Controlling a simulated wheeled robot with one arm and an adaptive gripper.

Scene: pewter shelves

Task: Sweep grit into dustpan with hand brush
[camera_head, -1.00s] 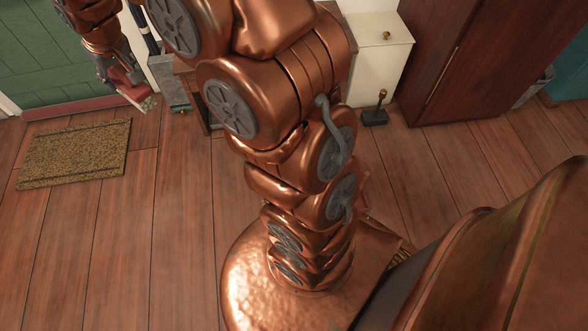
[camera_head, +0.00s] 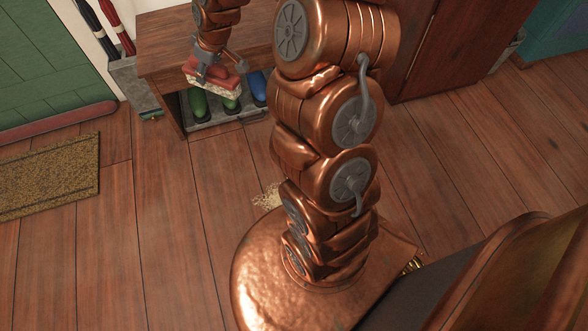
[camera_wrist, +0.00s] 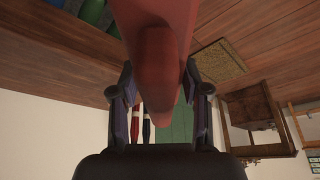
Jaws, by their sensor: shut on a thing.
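The hand brush (camera_head: 212,84) has a red back and pale bristles facing down. My gripper (camera_head: 213,68) is shut on it and holds it above the floor, in front of the boot bench in the head view. In the wrist view the red brush (camera_wrist: 160,50) runs between the fingers of my gripper (camera_wrist: 158,92). A patch of pale grit (camera_head: 267,196) lies on the wooden floor, partly hidden behind my arm. The brush is apart from the grit. I cannot make out a dustpan in the current views.
A wooden bench (camera_head: 160,42) with green and blue boots (camera_head: 258,88) on a grey tray stands at the back. A grey umbrella stand (camera_head: 132,82) is beside it. A doormat (camera_head: 50,176) lies at left. A dark red cabinet (camera_head: 455,45) stands at right. Floor between is clear.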

